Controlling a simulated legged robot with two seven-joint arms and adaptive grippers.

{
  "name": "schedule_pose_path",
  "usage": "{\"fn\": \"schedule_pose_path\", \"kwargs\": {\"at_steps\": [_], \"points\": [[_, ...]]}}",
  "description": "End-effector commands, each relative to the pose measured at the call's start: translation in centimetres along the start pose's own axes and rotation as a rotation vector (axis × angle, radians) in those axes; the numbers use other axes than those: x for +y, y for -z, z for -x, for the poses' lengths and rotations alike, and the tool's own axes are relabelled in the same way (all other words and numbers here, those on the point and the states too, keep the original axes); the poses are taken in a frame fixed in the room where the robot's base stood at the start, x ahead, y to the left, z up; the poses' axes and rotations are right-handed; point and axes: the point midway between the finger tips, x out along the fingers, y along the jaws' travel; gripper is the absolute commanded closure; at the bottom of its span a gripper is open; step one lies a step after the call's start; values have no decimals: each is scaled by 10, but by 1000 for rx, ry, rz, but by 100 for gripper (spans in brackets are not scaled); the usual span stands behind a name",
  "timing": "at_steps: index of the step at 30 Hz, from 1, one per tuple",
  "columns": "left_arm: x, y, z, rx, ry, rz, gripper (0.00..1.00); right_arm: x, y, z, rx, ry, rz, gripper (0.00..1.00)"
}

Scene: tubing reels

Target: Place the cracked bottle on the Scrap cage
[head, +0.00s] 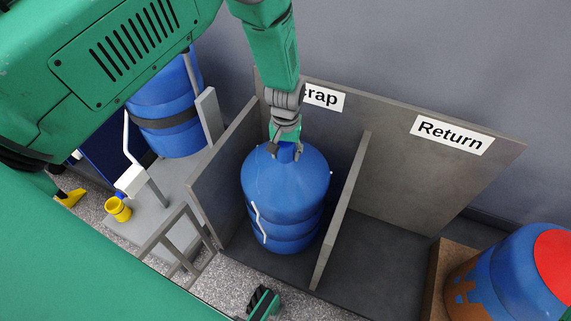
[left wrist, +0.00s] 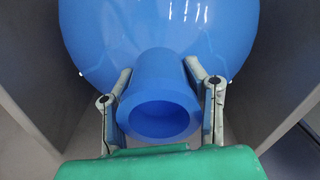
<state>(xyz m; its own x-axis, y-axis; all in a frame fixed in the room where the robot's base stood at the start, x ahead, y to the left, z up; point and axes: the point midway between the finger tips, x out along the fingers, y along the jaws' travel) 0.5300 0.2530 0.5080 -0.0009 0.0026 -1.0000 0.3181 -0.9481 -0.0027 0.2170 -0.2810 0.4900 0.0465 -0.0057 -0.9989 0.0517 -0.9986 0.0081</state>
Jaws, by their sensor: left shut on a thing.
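The cracked bottle (head: 286,192) is a large blue jug with a white jagged crack line down its side. It stands upright inside the left bay, the Scrap cage (head: 222,170), whose label (head: 323,96) is partly covered by my arm. My left gripper (head: 286,152) is shut on the bottle's neck from above. In the left wrist view the fingers sit on both sides of the open neck (left wrist: 158,95). Whether the bottle's base touches the cage floor is hard to tell. A dark gripper part (head: 263,302) at the bottom edge seems to be my right gripper; its jaws are unclear.
A grey divider (head: 342,210) separates the Scrap bay from the empty Return bay (head: 375,260). Another blue bottle (head: 172,130) stands in a grey frame at left, near a small yellow cup (head: 118,209). A blue bottle with a red top and brown patches (head: 515,275) stands at right.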

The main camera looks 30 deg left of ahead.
Motion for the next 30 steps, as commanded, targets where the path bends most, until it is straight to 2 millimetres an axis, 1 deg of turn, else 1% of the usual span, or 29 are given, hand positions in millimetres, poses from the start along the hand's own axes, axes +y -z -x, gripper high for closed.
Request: {"fn": "schedule_pose_path", "kwargs": {"at_steps": [7,9,14,15,16,26,29,30], "points": [[-1,1,-32,1,-1,1,100,0,0,-13,1,0,-1,60],[-1,2,-34,2,-2,1,100,0,0,-14,1,0,0,60],[-1,2,-32,2,-2,1,100,0,0,-12,1,0,0,60],[-1,0,-33,0,-1,1,50,0,0,-12,1,0,0,60],[-1,0,-33,0,-1,1,39,0,0,-12,1,0,0,60],[-1,0,-32,-1,-1,1,39,0,0,-12,1,0,0,60],[-1,1,-24,0,-1,0,39,0,0,-8,1,0,0,60],[-1,1,-18,0,-1,0,39,0,0,-6,1,0,0,60]]}}
